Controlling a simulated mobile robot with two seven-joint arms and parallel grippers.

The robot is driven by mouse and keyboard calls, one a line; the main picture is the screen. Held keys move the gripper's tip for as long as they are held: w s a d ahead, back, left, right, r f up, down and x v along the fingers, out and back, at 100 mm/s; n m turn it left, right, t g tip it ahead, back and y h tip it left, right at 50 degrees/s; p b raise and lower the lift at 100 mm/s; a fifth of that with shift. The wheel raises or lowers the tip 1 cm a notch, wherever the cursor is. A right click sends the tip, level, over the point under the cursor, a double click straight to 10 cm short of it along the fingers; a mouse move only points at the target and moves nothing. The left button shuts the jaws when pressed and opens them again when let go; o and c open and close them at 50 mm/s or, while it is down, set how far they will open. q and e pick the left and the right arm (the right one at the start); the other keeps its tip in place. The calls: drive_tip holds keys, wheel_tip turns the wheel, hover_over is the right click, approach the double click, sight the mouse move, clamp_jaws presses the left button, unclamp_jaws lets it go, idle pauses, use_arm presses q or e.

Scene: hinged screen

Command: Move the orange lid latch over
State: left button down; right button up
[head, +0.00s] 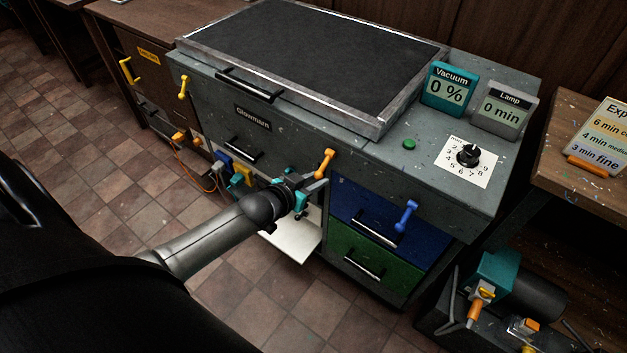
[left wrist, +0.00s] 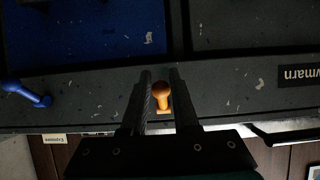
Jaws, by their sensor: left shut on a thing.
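The orange lid latch (head: 325,160) is a small lever on the upper front of the grey cabinet, below the front right part of the lid (head: 310,50). It stands slightly tilted, top leaning right. My left gripper (head: 314,180) reaches it from below left and is shut on it. In the left wrist view the orange latch (left wrist: 161,93) lies between the two dark fingers of my left gripper (left wrist: 161,76). The lid is a dark panel in a metal frame and lies closed on the cabinet. My right gripper is out of view.
A yellow latch (head: 183,88) and a blue latch (head: 405,215) sit on the same front. The lid handle (head: 250,86) and drawer handles stick out. An open white shelf (head: 290,240) juts out below my left gripper. A dial (head: 468,155) and displays stand on top.

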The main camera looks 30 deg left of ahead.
use_arm(q)
drive_tip(key=shift+w+f, duration=0.2)
drive_tip(key=shift+w, duration=0.05)
drive_tip(key=shift+w+r, duration=0.1)
drive_tip(key=shift+w, duration=0.1)
